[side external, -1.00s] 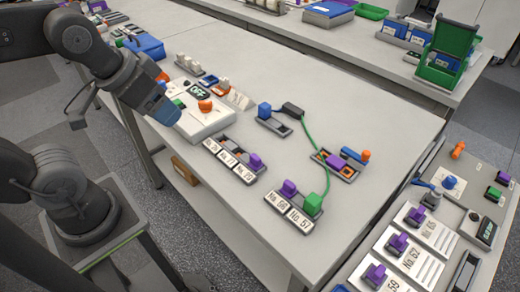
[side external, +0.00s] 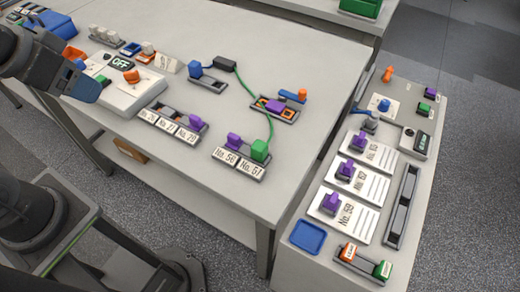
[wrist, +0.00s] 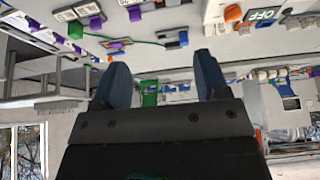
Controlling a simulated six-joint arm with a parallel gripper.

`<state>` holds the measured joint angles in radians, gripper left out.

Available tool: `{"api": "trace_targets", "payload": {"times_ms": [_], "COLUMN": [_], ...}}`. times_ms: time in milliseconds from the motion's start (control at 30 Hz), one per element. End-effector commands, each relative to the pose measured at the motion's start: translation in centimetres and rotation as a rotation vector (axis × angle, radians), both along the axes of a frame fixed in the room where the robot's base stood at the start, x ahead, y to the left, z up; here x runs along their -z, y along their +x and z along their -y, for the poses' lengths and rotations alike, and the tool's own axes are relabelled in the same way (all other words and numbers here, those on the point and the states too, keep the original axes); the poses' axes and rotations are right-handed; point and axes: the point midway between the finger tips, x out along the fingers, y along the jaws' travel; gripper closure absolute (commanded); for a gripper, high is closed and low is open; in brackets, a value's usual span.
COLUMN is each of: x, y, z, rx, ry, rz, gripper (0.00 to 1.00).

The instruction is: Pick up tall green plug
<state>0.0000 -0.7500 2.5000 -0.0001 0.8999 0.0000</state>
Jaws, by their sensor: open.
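A tall green plug (side external: 260,150) stands upright at the right end of a holder labelled No. 56 and No. 57 (side external: 238,163), near the table's front edge. In the wrist view a green block that looks like this plug (wrist: 75,30) is at upper left. My gripper (side external: 84,88), with blue fingers, is at the left of the side view, well away from the green plug. In the wrist view its fingers (wrist: 161,75) are apart with nothing between them.
A white device reading OFF (side external: 125,92) stands near my gripper. Another holder with a purple plug (side external: 194,122) lies between it and the green plug. The right table holds purple plugs on white cards, a blue tray (side external: 308,237) and another green block (side external: 423,108).

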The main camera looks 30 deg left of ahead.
Motion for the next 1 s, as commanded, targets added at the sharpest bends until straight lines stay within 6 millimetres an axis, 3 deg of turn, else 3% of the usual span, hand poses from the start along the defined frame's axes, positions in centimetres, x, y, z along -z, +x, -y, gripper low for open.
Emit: {"api": "trace_targets", "payload": {"times_ms": [467, 533, 767, 867, 1000], "x": [0.0, 0.0, 0.0, -0.4, -1.4], "y": [0.0, 0.0, 0.0, 0.6, 3.0], "z": [0.0, 0.0, 0.0, 0.4, 2.0], "rx": [0.000, 0.000, 0.002, 0.040, 0.209], "ry": [0.000, 0.000, 0.001, 0.012, 0.063], "rz": [0.000, 0.000, -0.001, -0.014, -0.071], "gripper": [0.32, 0.38, 0.38, 0.38, 0.38]}}
